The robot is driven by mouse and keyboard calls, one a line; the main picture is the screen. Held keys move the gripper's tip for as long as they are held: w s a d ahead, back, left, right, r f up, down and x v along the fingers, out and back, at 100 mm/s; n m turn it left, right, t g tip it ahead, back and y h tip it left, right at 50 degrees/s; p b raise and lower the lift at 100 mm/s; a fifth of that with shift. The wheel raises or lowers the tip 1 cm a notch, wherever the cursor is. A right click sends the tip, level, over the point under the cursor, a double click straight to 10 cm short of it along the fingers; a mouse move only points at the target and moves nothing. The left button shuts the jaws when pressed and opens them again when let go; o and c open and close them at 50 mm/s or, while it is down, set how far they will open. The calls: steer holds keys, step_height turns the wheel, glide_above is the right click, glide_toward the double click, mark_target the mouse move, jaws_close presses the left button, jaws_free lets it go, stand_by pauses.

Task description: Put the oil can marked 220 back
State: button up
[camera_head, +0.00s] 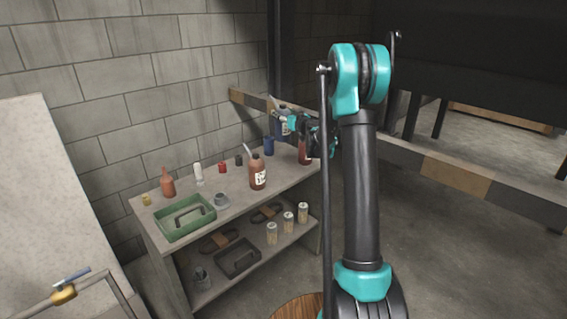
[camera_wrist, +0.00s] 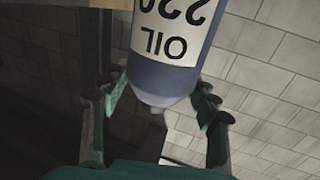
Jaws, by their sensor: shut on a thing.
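The oil can (camera_wrist: 165,62) is blue-grey with a white label reading OIL 220, upside down in the wrist view. My gripper (camera_wrist: 162,100) is shut on it, with a finger on each side of its narrowing end. In the head view, the can (camera_head: 284,126) is small and partly covered by my gripper (camera_head: 294,122), which holds it above the far right part of the workbench top (camera_head: 235,207). Another can with a spout and white label (camera_head: 258,174), orange-brown, stands on the bench. A red-brown one (camera_head: 304,153) stands at the right end, partly behind my arm.
A blue cylinder (camera_head: 269,146) stands at the back of the bench.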

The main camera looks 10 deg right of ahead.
step_height(320, 180, down, 18)
steer(key=shift+f, duration=0.15)
stand_by(0.5)
steer(key=shift+f, duration=0.15)
steer(key=o, duration=1.3)
